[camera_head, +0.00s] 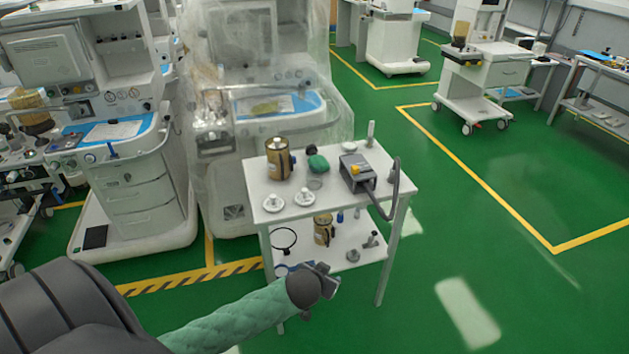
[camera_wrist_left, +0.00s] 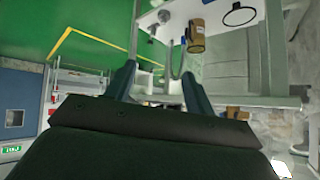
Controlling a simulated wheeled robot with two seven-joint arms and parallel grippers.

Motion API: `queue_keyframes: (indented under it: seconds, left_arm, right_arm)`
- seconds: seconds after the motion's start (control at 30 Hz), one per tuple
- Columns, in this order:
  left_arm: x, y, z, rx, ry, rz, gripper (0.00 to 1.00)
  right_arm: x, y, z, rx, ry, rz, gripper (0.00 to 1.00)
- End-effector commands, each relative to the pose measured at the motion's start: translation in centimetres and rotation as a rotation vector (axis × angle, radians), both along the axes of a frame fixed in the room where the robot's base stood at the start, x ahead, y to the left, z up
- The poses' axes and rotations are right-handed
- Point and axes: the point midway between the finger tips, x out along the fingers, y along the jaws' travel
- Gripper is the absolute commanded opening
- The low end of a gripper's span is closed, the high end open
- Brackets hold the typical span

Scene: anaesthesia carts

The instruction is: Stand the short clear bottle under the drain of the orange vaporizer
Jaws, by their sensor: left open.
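I cannot pick out an orange vaporizer for certain. A grey box with a yellow-orange part (camera_head: 360,172) stands on the top of the white cart, at the right. No drain can be made out. A small clear round item (camera_head: 315,184) lies near the middle of the cart top; I cannot tell if it is the short clear bottle. My left gripper (camera_head: 325,278) is low in front of the cart, beside the lower shelf. In the left wrist view my left gripper (camera_wrist_left: 161,72) is open, with nothing seen between its fingers. My right gripper is not in view.
The cart top (camera_head: 335,205) also holds a brown canister (camera_head: 278,160), a green item (camera_head: 318,163) and two white discs. The lower shelf (camera_head: 325,258) holds another brown canister (camera_head: 323,229), also in the left wrist view (camera_wrist_left: 196,36), and a black ring. Green floor is clear at right.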

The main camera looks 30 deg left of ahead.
Motion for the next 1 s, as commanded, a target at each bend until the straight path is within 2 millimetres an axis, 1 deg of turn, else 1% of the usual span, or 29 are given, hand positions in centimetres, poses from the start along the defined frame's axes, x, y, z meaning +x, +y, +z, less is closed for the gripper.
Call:
queue_keyframes:
  seconds: [0.03,0.17,0.2,0.27,0.3,0.37,0.4,0.53,0.6,0.7,0.8,0.9,1.0]
  left_arm:
    - [1.8,1.2,0.7,0.007,-0.038,0.002,0.54]
    - [5.8,3.9,2.3,-0.003,-0.131,0.013,0.54]
    - [6.9,4.9,2.8,-0.006,-0.159,0.016,0.54]
    - [8.7,6.4,3.7,-0.012,-0.199,0.018,0.54]
    - [9.9,7.4,4.4,-0.015,-0.225,0.020,0.54]
    - [11.6,9.1,5.4,-0.021,-0.262,0.022,0.54]
    - [12.7,10.2,6.1,-0.026,-0.286,0.022,0.54]
    - [15.9,14.1,8.8,-0.043,-0.357,0.021,0.54]
    - [17.3,16.1,10.2,-0.050,-0.389,0.021,0.54]
    - [18.8,18.5,12.0,-0.063,-0.423,0.020,0.54]
    - [19.9,20.4,13.4,-0.073,-0.446,0.019,0.54]
    - [20.5,21.5,14.3,-0.079,-0.461,0.019,0.54]
    - [21.0,22.0,14.6,-0.083,-0.466,0.020,0.54]
  right_arm:
    - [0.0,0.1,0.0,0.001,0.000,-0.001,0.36]
    - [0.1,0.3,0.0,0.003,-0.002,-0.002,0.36]
    - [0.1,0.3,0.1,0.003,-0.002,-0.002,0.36]
    - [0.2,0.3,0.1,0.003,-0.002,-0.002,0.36]
    - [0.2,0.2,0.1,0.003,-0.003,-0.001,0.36]
    - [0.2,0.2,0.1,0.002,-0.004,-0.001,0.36]
    - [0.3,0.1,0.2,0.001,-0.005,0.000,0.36]
    - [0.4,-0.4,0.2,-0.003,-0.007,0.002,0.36]
    - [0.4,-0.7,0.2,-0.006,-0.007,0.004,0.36]
    - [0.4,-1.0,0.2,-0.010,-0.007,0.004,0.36]
    - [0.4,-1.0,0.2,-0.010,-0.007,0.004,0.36]
    - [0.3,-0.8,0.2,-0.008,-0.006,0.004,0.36]
    - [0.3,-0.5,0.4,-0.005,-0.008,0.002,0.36]
